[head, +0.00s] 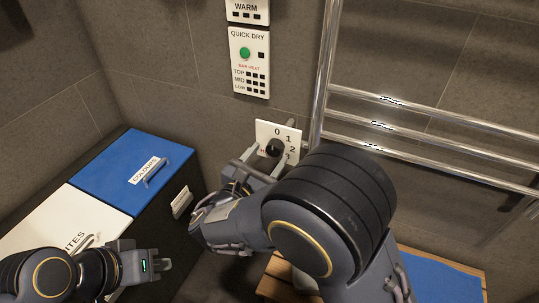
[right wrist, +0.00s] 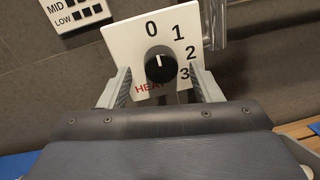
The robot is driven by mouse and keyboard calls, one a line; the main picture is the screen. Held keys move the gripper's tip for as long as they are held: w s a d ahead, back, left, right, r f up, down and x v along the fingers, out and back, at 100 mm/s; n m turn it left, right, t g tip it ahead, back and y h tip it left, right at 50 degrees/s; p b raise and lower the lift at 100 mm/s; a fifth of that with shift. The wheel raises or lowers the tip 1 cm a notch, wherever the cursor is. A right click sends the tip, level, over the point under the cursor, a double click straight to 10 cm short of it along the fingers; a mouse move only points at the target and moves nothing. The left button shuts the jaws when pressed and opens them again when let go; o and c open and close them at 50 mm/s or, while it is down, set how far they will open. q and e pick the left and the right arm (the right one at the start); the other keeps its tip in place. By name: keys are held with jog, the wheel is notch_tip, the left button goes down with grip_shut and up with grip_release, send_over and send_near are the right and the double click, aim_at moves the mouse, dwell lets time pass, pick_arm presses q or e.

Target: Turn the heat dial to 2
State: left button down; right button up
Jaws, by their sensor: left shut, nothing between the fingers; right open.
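The heat dial is a black round knob (head: 274,147) on a white plate (head: 263,130) fixed to the wall. In the right wrist view the knob (right wrist: 160,67) has a white mark pointing up, close to the 0. The plate (right wrist: 119,42) carries 0, 1, 2 and 3 around the knob's top and right, and red HEAT lettering below, partly covered. My right gripper (right wrist: 160,85) is open, with one finger on each side of the knob, apart from it. It also shows in the head view (head: 262,163). My left gripper (head: 163,265) is shut and empty at the lower left.
Chrome towel rails (head: 430,109) stand close to the right of the dial plate. A QUICK DRY panel (head: 248,62) is above it. A blue-lidded COLOURS bin (head: 115,184) and a white-lidded bin (head: 45,228) stand at left. A wooden bench (head: 272,287) with a blue mat (head: 440,278) is below.

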jog(key=shift+x, duration=0.9)
jog(key=c, duration=1)
jog(key=shift+f+m+b, duration=0.25)
jog(key=shift+m+b, duration=1.05)
jog(key=shift+b, duration=0.1)
jog(key=m+b, duration=0.6)
jog(key=b, duration=0.1)
jog(key=m+y+b, duration=0.1)
jog(key=m+b, duration=0.5)
jog(key=b, duration=0.2)
jog(key=shift+s+d+f, duration=0.1)
jog(key=shift+d, duration=0.1)
jog(key=shift+m+y+b, duration=0.4)
jog(key=shift+m+b, duration=0.8)
jog(key=shift+b, duration=0.15)
jog(key=shift+r, duration=0.2)
jog(key=o, duration=1)
